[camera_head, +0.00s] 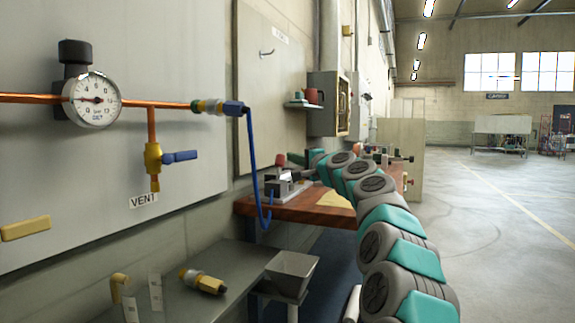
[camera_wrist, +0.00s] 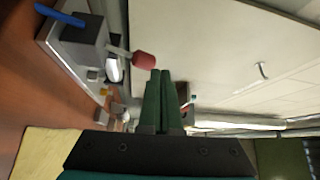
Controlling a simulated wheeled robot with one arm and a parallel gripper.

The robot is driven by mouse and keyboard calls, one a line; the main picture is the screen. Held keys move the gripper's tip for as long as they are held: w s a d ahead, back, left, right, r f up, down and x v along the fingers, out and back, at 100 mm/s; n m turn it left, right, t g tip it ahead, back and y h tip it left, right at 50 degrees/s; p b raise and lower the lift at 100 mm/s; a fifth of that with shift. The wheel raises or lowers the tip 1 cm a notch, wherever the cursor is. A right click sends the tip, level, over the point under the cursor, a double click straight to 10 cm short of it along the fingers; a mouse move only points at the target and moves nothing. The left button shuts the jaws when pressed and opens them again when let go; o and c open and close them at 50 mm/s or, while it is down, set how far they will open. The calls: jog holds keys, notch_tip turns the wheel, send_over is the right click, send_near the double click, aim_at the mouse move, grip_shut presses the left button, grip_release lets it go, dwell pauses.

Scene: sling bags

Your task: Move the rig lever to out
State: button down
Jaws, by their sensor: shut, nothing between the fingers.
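The rig is a grey block (camera_wrist: 82,42) on the wooden bench in the wrist view; it also shows in the head view (camera_head: 285,187). Its lever has a light shaft and a red knob (camera_wrist: 143,60), which also shows in the head view (camera_head: 281,160). The knob lies just left of my fingertips in the wrist view, seemingly apart from them. My gripper (camera_wrist: 160,72) has its two green fingers together and empty. In the head view my arm reaches the rig from the right, and the fingers are hard to make out. I cannot read any lever position marks.
A blue hose (camera_head: 252,150) hangs from the gauge panel to the rig. The wooden bench (camera_head: 315,208) carries a yellow sheet (camera_head: 335,200). A wall panel with a hook (camera_head: 267,52) stands behind. A grey table (camera_head: 215,270) is nearer. The floor at right is clear.

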jog(key=s+d+r+b, duration=0.1)
jog(key=s+d+r, duration=0.1)
jog(key=s+d, duration=0.3)
jog(key=shift+s, duration=1.25)
jog(key=s+a+f+n+g, duration=0.6)
jog(key=s+a+f, duration=0.45)
jog(key=s, duration=0.35)
jog(key=s+f+n+g+h, duration=0.2)
jog(key=s+f+n+g, duration=0.15)
jog(key=s+f, duration=0.75)
jog(key=s+d+f+g+h, duration=0.2)
jog(key=s+d+f, duration=0.4)
jog(key=s, duration=0.5)
jog(key=s+d+f+g+h, duration=0.3)
jog(key=s+d+f, duration=0.3)
jog(key=s+f, duration=0.3)
jog(key=s+d+f+n+g+h, duration=0.1)
jog(key=s+d+f+g+h, duration=0.2)
jog(key=s, duration=1)
jog(key=d+f, duration=0.3)
jog(key=f, duration=0.2)
jog(key=shift+s+d+f, duration=0.25)
jog(key=shift+s+d, duration=0.1)
jog(key=shift+s, duration=0.05)
